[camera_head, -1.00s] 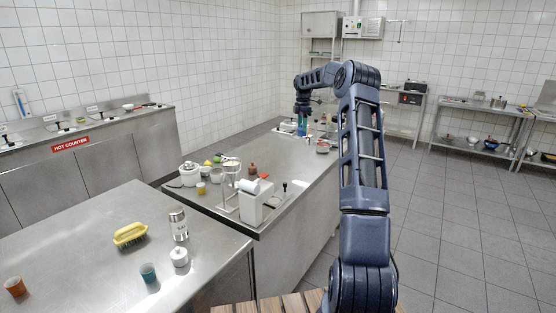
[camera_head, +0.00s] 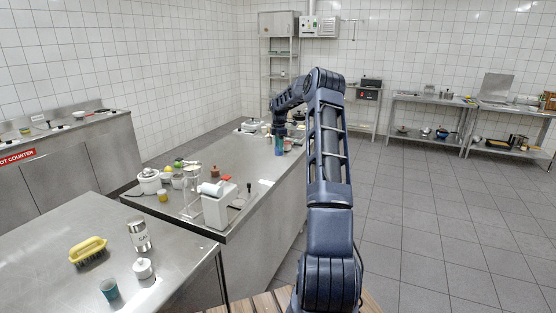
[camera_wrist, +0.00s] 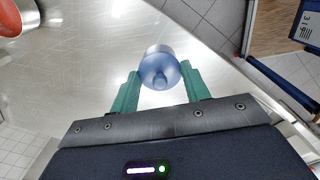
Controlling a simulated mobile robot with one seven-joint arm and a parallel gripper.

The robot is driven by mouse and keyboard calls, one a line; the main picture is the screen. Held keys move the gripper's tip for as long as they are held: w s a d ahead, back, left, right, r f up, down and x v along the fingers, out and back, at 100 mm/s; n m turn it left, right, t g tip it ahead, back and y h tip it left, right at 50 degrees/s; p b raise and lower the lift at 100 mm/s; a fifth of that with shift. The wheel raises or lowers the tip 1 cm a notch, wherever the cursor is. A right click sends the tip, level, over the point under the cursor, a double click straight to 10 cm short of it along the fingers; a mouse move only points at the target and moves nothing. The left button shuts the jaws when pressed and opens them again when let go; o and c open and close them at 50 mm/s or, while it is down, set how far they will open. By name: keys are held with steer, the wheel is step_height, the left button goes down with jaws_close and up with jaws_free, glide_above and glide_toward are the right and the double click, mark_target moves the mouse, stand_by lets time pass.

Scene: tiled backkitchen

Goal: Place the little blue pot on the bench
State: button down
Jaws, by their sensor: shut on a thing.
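The little blue pot (camera_wrist: 160,68) shows in the wrist view, a shiny blue round thing with a knob facing the camera. My gripper (camera_wrist: 161,82) is shut on it, with one green finger on each side. In the head view my gripper (camera_head: 279,146) is over the far part of the long steel bench (camera_head: 240,168); the pot is too small to make out there. In the wrist view a pale steel surface (camera_wrist: 85,65) lies behind the pot. I cannot tell the gap between them.
A white dispenser (camera_head: 217,210), a lidded white pot (camera_head: 149,181) and small items crowd the bench's near end. Tiled floor (camera_head: 430,210) is clear at right.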

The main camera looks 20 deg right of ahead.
steer(key=shift+f, duration=3.95)
steer(key=shift+f, duration=0.1)
steer(key=c, duration=0.7)
jaws_free()
